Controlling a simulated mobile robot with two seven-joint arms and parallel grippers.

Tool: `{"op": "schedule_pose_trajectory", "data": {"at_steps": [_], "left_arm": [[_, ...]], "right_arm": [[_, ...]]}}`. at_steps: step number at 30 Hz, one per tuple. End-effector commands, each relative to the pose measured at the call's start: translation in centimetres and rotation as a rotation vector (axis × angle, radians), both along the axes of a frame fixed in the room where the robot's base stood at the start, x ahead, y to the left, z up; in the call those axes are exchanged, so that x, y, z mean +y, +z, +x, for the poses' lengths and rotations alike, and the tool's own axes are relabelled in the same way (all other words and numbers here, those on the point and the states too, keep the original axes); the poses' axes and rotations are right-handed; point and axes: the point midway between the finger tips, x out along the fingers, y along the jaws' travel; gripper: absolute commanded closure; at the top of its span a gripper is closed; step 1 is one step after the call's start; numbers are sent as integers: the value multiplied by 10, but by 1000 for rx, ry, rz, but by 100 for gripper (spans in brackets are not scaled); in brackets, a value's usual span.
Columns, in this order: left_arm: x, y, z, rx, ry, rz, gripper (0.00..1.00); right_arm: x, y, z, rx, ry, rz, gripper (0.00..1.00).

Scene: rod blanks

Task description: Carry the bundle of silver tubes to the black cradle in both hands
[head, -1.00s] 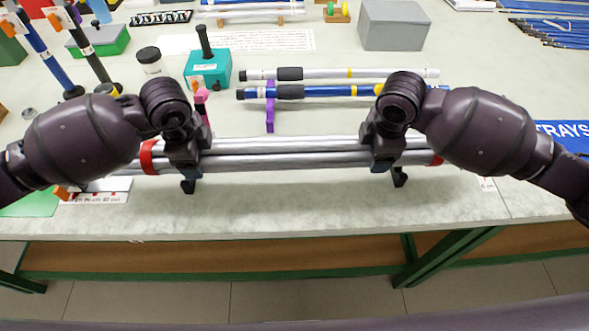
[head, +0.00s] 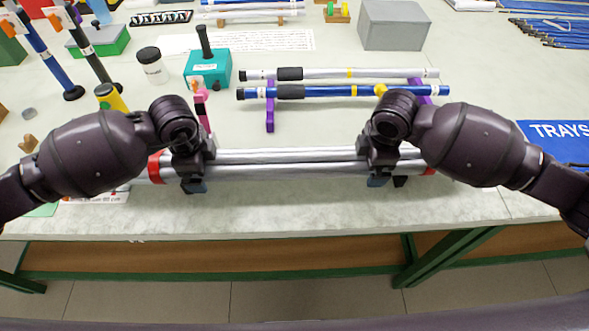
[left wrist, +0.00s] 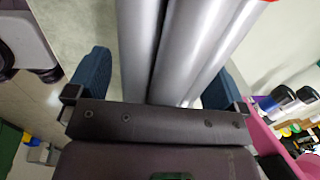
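The bundle of silver tubes (head: 280,165), with a red band near each end, lies level across the front of the table. A small black piece of the cradle (head: 400,181) shows below the bundle by my right gripper; the rest is hidden behind the bundle and grippers. The bundle appears to rest at the cradle's height. My left gripper (head: 195,172) straddles the bundle near its left end. In the left wrist view its blue fingers stand apart with a gap beside the tubes (left wrist: 180,50). My right gripper (head: 380,168) straddles it near the right end, fingers apparently apart.
Behind the bundle, a blue tube (head: 325,91) and a silver tube (head: 330,73) lie on purple supports (head: 270,115). A teal block (head: 207,70), a white jar (head: 152,68) and a grey box (head: 393,25) stand farther back.

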Motion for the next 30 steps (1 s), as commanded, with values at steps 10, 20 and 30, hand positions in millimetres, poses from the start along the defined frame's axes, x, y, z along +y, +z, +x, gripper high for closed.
{"op": "schedule_pose_trajectory", "data": {"at_steps": [10,20,30], "left_arm": [[0,0,0,0,1,1,2],[0,21,-2,-2,0,-1,2],[0,85,-10,-4,-1,0,2]], "right_arm": [[0,0,0,0,0,-1,2],[-1,0,0,0,0,-1,2],[0,0,0,0,0,-1,2]]}}
